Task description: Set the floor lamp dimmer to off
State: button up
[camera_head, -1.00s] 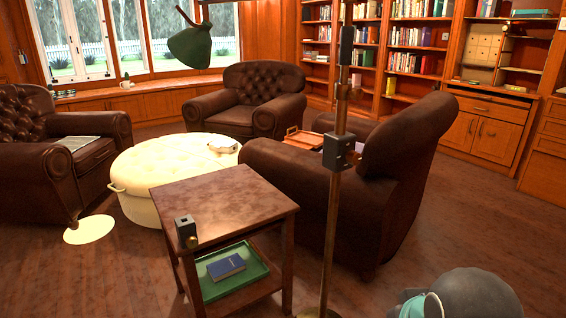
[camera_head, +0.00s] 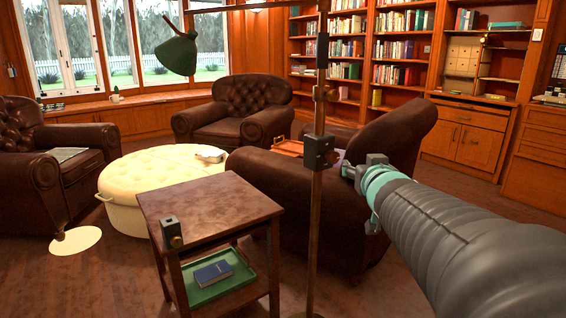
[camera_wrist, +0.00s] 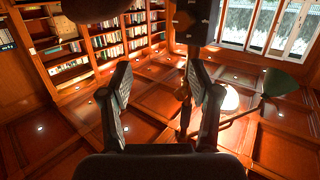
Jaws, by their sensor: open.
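The floor lamp has a slim brass pole (camera_head: 314,220) standing right of the side table, with a green shade (camera_head: 178,54) hanging at upper left. A dark box with a small knob (camera_head: 319,152) is fixed on the pole, and another dark fitting (camera_head: 322,46) sits higher. I cannot read a dimmer setting. My arm reaches in from the right, its end right of the pole. My gripper (camera_wrist: 157,75) is open and empty in the wrist view, where a dark box (camera_wrist: 197,20) shows above the right finger and the green shade (camera_wrist: 283,83) at right.
A wooden side table (camera_head: 205,205) stands left of the pole, with a small dark box and knob (camera_head: 172,232) on its top and a green tray (camera_head: 215,290) below. A leather armchair (camera_head: 275,190) stands behind the pole. A cream ottoman (camera_head: 130,190) is beyond the table.

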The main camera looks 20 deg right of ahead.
aim_at(336, 158)
jog(key=w+d+f+n+t+y+b, duration=0.1)
jog(key=w+d+f+n+y+b, duration=0.3)
jog(key=y, duration=0.7)
jog(key=shift+n, duration=0.4)
jog(key=x, duration=0.7)
jog(key=r+p+x, duration=0.1)
jog(key=x, duration=0.3)
jog(key=shift+w+d, duration=0.2)
jog(key=shift+w, duration=0.25)
jog(key=shift+c, duration=0.3)
jog(key=c, duration=1.1)
